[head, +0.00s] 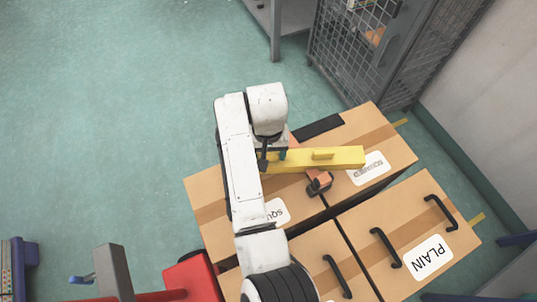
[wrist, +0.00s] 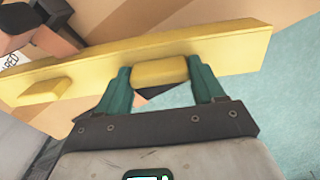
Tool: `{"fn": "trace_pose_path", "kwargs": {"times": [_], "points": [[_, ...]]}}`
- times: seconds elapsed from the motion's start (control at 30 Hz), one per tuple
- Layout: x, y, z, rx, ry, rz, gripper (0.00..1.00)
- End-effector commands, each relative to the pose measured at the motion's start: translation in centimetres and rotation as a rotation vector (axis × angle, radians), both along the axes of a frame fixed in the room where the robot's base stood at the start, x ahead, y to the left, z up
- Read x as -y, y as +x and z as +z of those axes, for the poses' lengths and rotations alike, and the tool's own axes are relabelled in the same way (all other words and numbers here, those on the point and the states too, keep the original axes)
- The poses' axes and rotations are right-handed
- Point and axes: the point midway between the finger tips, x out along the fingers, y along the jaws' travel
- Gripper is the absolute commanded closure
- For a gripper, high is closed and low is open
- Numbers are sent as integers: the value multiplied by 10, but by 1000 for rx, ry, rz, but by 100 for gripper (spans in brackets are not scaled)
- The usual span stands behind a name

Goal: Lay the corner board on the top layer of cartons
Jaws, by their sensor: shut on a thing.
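The corner board is a long yellow bar (head: 335,158) with raised blocks on it. In the head view it lies across the far cartons, left to right. My gripper (head: 274,156) is at its left part, partly hidden by my arm. In the wrist view my gripper (wrist: 163,85) has its green fingers on both sides of a yellow block on the board (wrist: 225,45). The top cartons are brown, with a far right carton (head: 385,135) and a near right carton (head: 400,215) marked PLAIN. I cannot tell whether the board touches the cartons.
Black handles (head: 385,248) stand up from the near cartons. An orange and black tool-like object (head: 319,183) sits just below the board. A wire cage (head: 350,50) stands behind, and a red machine part (head: 195,278) is at front left. Green floor (head: 100,120) is clear at left.

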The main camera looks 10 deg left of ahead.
Motion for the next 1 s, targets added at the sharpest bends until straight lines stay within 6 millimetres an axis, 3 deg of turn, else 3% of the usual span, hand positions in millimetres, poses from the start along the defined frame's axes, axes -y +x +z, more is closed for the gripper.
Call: {"fn": "trace_pose_path", "kwargs": {"times": [0.1, 0.43, 0.47, 0.5, 0.73, 1.0], "points": [[0, 0, -15, -1, 0, 0, 70], [0, 0, -17, 0, 0, 0, 70], [0, 0, -17, 0, 0, 0, 31], [0, 0, -17, 0, 0, 0, 27], [0, 0, -17, 0, 1, 0, 7], [0, 0, -14, 1, 1, 0, 7]]}}
